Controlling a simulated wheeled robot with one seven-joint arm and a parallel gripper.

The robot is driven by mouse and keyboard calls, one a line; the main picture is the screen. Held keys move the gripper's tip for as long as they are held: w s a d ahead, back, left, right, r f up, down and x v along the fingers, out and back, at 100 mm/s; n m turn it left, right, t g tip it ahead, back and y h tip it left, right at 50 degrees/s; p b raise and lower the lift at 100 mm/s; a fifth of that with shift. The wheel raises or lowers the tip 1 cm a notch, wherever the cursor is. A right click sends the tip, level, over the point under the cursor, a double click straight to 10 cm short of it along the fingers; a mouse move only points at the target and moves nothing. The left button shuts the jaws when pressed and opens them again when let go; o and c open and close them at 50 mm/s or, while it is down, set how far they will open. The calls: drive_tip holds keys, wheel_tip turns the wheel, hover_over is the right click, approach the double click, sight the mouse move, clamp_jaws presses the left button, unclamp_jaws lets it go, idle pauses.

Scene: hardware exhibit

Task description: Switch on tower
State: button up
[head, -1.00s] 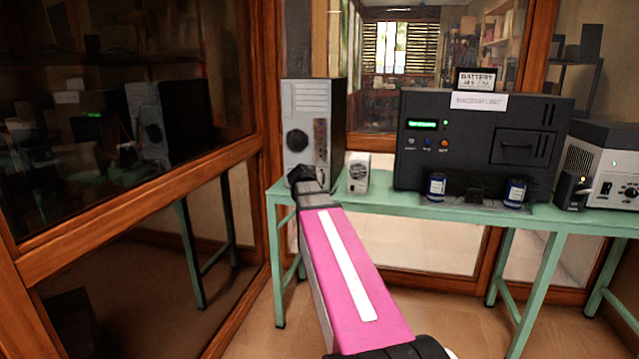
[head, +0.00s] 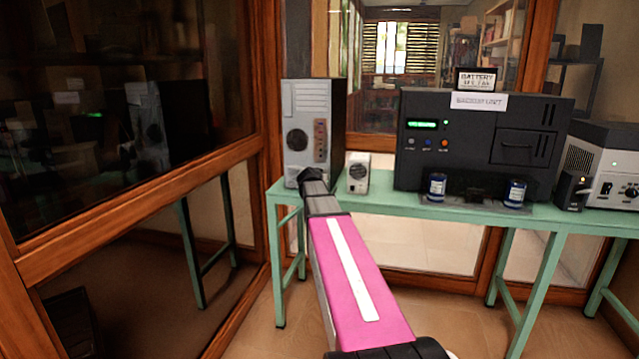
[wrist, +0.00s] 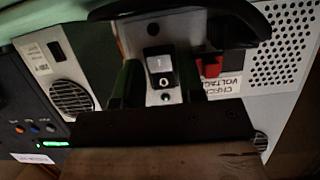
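The tower (head: 310,130) is a tall computer case with a light grey face and dark side, upright at the left end of the green table. My gripper (head: 311,178) is at the lower part of its face. In the wrist view, which looks upside down, my gripper (wrist: 158,86) has its two dark fingers apart. A rocker switch (wrist: 160,70) marked I and O shows between them, with a small pale green light (wrist: 165,97) beside it. Nothing is held. Whether the fingers touch the panel cannot be told.
A small grey box with a round grille (head: 357,172) stands close right of the tower. A black unit with a green display (head: 470,140) and another unit (head: 605,165) stand farther right on the table (head: 400,203). A wood-framed glass partition (head: 140,200) is at left.

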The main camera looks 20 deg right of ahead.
drive_tip(key=c, duration=0.6)
drive_tip(key=shift+c, duration=0.2)
drive_tip(key=shift+f+t+h, duration=0.2)
drive_tip(key=shift+t+h, duration=0.4)
drive_tip(key=shift+t, duration=0.2)
drive_tip(key=shift+f+t+h, duration=0.15)
drive_tip(key=shift+t+h, duration=0.35)
drive_tip(key=shift+t, duration=0.2)
drive_tip(key=o, duration=0.6)
drive_tip(key=shift+o, duration=0.2)
